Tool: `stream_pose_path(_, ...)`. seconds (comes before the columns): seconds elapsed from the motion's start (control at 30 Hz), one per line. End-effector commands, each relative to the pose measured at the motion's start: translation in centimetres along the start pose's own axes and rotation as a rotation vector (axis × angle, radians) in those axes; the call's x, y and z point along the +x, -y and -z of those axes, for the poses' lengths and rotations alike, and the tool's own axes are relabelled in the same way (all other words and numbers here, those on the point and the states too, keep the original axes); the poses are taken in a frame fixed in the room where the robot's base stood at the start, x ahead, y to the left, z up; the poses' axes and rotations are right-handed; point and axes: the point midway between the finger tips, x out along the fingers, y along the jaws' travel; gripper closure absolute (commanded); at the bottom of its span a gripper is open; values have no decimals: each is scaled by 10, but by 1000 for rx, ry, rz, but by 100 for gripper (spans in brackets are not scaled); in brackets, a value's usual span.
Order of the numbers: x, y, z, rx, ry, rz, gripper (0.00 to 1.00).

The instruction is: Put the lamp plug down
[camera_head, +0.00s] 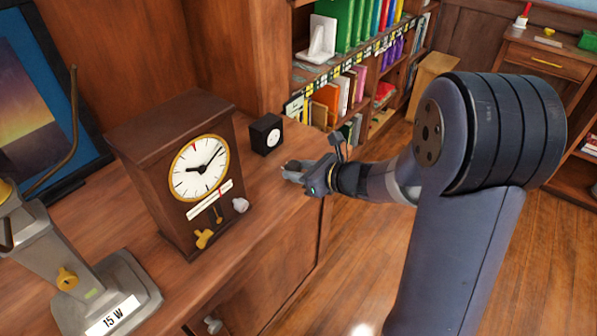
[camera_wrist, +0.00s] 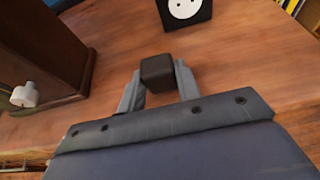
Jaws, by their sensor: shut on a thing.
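The lamp plug (camera_wrist: 158,73) is a small dark block held between the two grey fingers of my gripper (camera_wrist: 157,85) in the wrist view. In the head view my gripper (camera_head: 293,172) is over the right part of the wooden cabinet top, near its front edge. The plug is too small to make out there. A small black cube with a round white socket face (camera_head: 266,134) stands on the cabinet top just beyond my gripper; it also shows at the top of the wrist view (camera_wrist: 184,10). I cannot tell whether the plug touches the wood.
A brown clock (camera_head: 178,170) stands left of my gripper on the cabinet top (camera_head: 262,200). A grey lamp base marked "15 W" (camera_head: 118,290) is farther left. A bookcase (camera_head: 345,75) rises behind. Bare wood lies between clock and gripper.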

Motion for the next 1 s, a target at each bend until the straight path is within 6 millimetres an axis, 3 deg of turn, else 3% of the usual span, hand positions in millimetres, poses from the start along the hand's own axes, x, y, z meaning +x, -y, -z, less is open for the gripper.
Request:
stream_pose_path(0.63,4,0,10,0,1,0,100)
stream_pose_path(0.67,4,0,10,0,0,0,66)
stream_pose_path(0.9,4,0,10,0,0,0,47)
stream_pose_path(1.0,4,0,10,0,0,0,46)
